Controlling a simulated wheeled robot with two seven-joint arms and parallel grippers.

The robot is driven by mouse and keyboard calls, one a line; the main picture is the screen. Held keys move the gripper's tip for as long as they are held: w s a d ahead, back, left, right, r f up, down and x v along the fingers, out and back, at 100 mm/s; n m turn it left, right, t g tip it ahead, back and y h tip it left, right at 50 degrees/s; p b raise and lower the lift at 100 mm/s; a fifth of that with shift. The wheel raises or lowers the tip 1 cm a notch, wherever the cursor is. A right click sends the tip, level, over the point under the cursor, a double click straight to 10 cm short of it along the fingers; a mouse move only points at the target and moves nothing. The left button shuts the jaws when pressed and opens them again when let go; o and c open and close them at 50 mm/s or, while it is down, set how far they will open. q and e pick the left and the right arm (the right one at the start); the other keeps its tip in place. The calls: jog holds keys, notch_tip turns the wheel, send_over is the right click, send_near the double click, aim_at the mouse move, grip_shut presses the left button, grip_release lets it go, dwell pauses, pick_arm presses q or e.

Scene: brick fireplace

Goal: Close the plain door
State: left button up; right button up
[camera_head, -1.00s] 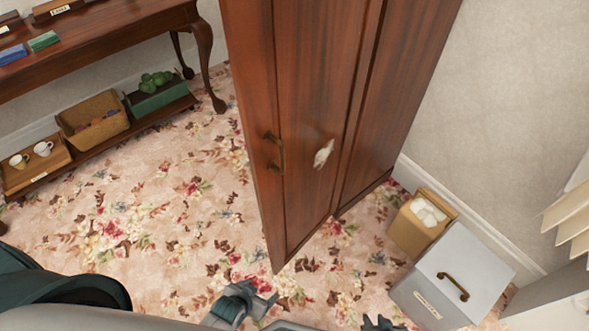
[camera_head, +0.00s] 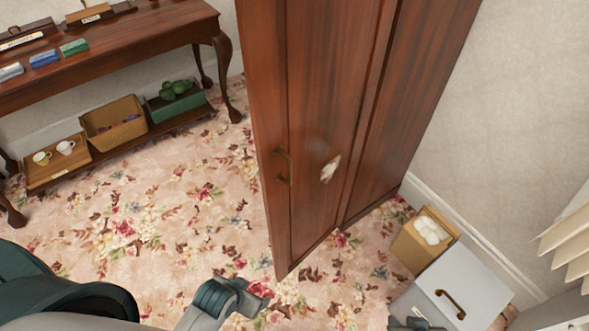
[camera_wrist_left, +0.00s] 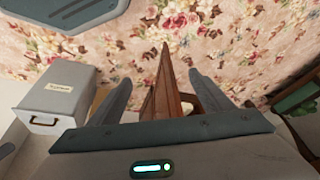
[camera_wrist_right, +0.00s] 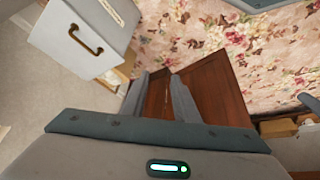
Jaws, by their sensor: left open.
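The reddish-brown wooden door (camera_head: 315,105) stands out from the wall in the middle of the head view, ajar. It has a brass handle (camera_head: 281,168) near its near edge and a small white ornament (camera_head: 330,169) on its face. My left gripper (camera_head: 262,296) is low in the head view, below the door's bottom corner and apart from it. In the left wrist view its fingers (camera_wrist_left: 160,76) are spread, with the door (camera_wrist_left: 165,88) showing beyond them. My right gripper (camera_head: 425,324) is at the bottom edge; in the right wrist view its fingers (camera_wrist_right: 160,74) are apart and empty.
A grey box (camera_head: 468,284) with a brass handle and a tan basket (camera_head: 408,248) stand on the floor right of the door. A wooden side table (camera_head: 120,50) stands at upper left with trays beneath. Floral carpet (camera_head: 190,215) is clear left of the door.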

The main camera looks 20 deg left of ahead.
jog(key=w+a+r+n+t+y+p, duration=0.1)
jog(key=w+a+r+t+y, duration=0.25)
jog(key=r, duration=0.65)
jog(key=w+a+r+n+t+y+p, duration=0.1)
jog(key=w+a+r+n+t, duration=0.1)
jog(key=w+a+r, duration=0.55)
pick_arm(q)
jog(key=s+a+f+g, duration=0.1)
jog(key=s+f, duration=0.5)
jog(key=f, duration=0.6)
jog(key=s+a+f+g, duration=0.1)
jog(key=s+f, duration=0.5)
jog(key=f, duration=0.7)
jog(key=s+a+f, duration=0.1)
jog(key=s+f, duration=0.4)
jog(key=s, duration=0.4)
jog(key=shift+a+f, duration=0.3)
pick_arm(e)
jog(key=s+a+r+n+y, duration=0.4)
jog(key=a+r+y, duration=0.4)
jog(key=r, duration=0.3)
jog(key=shift+s+a+n+t, duration=0.35)
jog(key=shift+s+a, duration=0.25)
jog(key=shift+s, duration=0.1)
jog(key=shift+y, duration=0.25)
